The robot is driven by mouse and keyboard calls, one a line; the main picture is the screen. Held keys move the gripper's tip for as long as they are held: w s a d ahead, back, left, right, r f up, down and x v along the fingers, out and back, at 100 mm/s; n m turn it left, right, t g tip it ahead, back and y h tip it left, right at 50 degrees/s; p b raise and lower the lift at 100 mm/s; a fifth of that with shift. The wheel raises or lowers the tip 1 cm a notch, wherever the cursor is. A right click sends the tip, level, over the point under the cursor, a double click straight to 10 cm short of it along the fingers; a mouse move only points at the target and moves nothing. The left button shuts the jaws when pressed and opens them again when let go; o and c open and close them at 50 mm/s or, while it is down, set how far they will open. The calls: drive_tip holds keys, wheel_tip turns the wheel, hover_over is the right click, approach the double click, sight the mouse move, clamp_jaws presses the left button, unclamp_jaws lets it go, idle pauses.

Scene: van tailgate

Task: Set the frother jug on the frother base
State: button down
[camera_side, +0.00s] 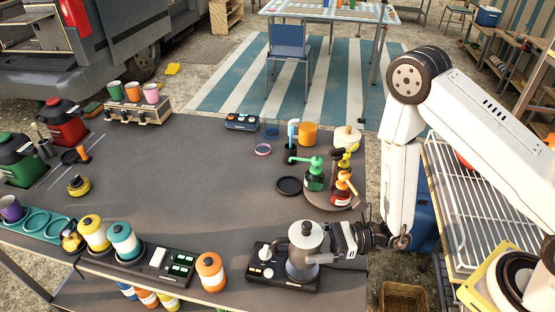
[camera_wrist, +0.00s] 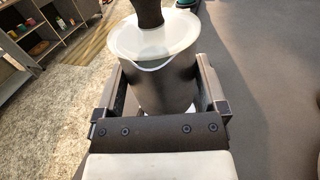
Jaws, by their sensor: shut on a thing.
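The frother jug (camera_side: 303,238) is grey with a pale lid and a dark knob. It looks upright in the side view, over the right part of the frother base (camera_side: 258,275), a dark slab with small buttons and a white knob at its left. I cannot tell whether the jug's bottom touches the base or hangs just above it. My gripper (camera_side: 328,243) comes in from the right and is shut on the jug's body. In the wrist view the jug (camera_wrist: 165,85) stands between both fingers; the base is hidden there.
A round tray (camera_side: 318,203) with several pump bottles is behind the jug. A dark ring (camera_side: 289,185) lies nearby. The table's middle (camera_side: 200,195) is clear.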

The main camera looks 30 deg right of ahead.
drive_tip(key=shift+f, duration=1.35)
drive_tip(key=shift+f, duration=0.6)
idle(0.8)
unclamp_jaws()
drive_tip(key=shift+d, duration=0.1)
drive_tip(key=shift+v, duration=5.4)
